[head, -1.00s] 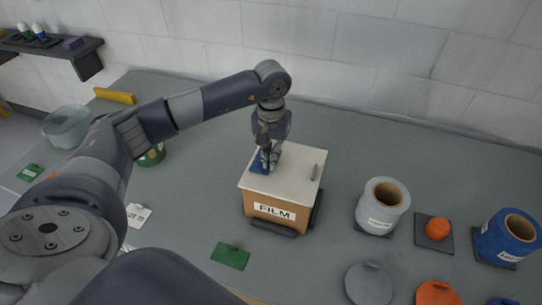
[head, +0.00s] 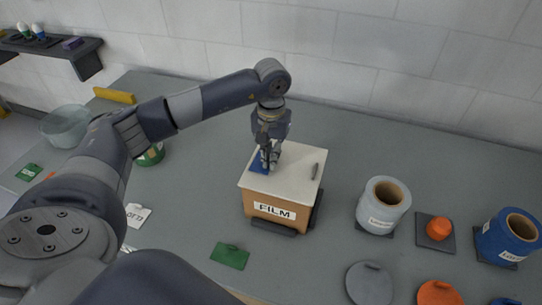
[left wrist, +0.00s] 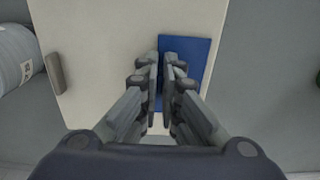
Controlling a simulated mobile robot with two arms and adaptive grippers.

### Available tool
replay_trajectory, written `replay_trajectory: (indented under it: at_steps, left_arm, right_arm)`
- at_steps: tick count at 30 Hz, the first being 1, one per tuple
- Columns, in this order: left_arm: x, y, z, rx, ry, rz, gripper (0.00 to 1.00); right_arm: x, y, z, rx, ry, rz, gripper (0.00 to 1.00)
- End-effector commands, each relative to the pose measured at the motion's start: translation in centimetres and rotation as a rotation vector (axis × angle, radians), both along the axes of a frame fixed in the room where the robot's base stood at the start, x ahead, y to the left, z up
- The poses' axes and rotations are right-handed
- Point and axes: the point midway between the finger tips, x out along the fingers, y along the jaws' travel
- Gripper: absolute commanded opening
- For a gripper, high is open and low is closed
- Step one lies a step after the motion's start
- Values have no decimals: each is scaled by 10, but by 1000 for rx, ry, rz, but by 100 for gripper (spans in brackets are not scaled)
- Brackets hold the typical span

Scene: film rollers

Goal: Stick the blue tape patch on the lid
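The lid (left wrist: 105,65) has a small grey handle (left wrist: 54,73). My right gripper is not in view.
A green patch (head: 230,257) lies in front of the box. A clear bowl (head: 66,127) stands at left. The table behind the box is clear.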

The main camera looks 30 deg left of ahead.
Motion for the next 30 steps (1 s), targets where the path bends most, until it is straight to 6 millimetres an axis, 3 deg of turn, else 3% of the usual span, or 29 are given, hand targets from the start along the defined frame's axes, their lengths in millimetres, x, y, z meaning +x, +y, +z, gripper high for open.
replay_trajectory:
  at_steps: [30]
  left_arm:
    - [0, 0, -1, 0, -1, 0, 0]
  right_arm:
    - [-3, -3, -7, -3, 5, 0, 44]
